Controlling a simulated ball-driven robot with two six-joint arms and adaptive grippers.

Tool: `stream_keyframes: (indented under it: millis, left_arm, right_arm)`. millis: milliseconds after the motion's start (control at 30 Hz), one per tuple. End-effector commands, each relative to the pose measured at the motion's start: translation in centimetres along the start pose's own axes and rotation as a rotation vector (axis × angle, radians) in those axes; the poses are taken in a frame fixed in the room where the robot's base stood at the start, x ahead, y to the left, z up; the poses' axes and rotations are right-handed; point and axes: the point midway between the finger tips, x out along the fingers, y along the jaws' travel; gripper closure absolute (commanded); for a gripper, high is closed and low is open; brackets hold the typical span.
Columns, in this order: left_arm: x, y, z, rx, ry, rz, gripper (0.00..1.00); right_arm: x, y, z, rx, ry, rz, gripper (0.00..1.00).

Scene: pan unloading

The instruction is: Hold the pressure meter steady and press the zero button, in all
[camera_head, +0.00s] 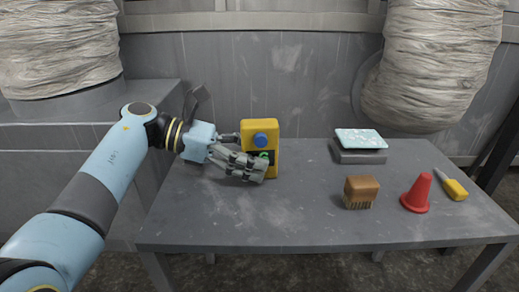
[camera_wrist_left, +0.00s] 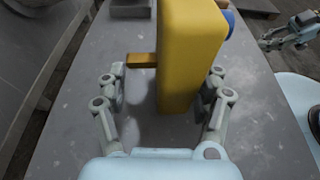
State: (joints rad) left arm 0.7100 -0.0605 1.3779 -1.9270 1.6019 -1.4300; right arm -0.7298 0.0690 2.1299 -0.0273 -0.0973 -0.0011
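The pressure meter is most likely the upright yellow box (camera_head: 259,130) with a blue round knob (camera_head: 260,140) and a dark panel with a green detail, partly hidden by a finger. My left gripper (camera_head: 250,155) is open around its left end, one finger in front and one behind. In the left wrist view the meter (camera_wrist_left: 187,60) stands between the spread fingers (camera_wrist_left: 163,88). A clear gap shows on the left; whether the right finger touches is unclear. A small light-blue gripper, apparently my right one (camera_wrist_left: 290,34), shows at the upper right, away from the meter; its opening is unclear.
The front left is clear.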

Motion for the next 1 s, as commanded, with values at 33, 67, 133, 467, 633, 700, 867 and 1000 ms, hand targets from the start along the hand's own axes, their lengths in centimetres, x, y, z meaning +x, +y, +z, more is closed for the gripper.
stream_keyframes:
  millis: [33,67,133,467,633,700,867,1000]
  left_arm:
    - [-0.01,0.0,-0.01,0.0,0.0,0.0,0.41]
    - [-0.01,0.0,-0.01,0.0,0.0,0.0,0.45]
    - [-0.01,0.0,-0.02,0.0,0.0,0.0,0.54]
    - [-0.02,0.0,-0.03,0.0,0.0,0.0,0.85]
    - [-0.02,-0.01,-0.04,0.0,0.001,0.0,0.85]
    - [-0.02,-0.01,-0.05,-0.001,0.001,0.0,0.85]
    - [-0.02,-0.01,-0.05,-0.001,0.001,0.0,0.85]
    - [-0.02,-0.01,-0.06,-0.001,0.001,0.0,0.85]
  right_arm:
    - [0.0,0.0,0.0,0.0,0.0,0.0,1.0]
    - [0.0,0.0,0.0,0.0,0.0,0.0,1.0]
    - [0.0,0.0,0.01,0.0,-0.001,0.0,1.0]
    - [-0.01,0.0,0.02,0.0,-0.001,0.0,1.0]
    - [-0.01,0.0,0.02,0.0,-0.001,0.0,1.0]
    - [-0.01,0.0,0.01,0.0,-0.001,0.0,1.0]
    - [-0.01,0.0,0.01,0.0,-0.001,0.0,1.0]
    - [-0.01,0.0,0.01,0.0,-0.001,0.0,1.0]
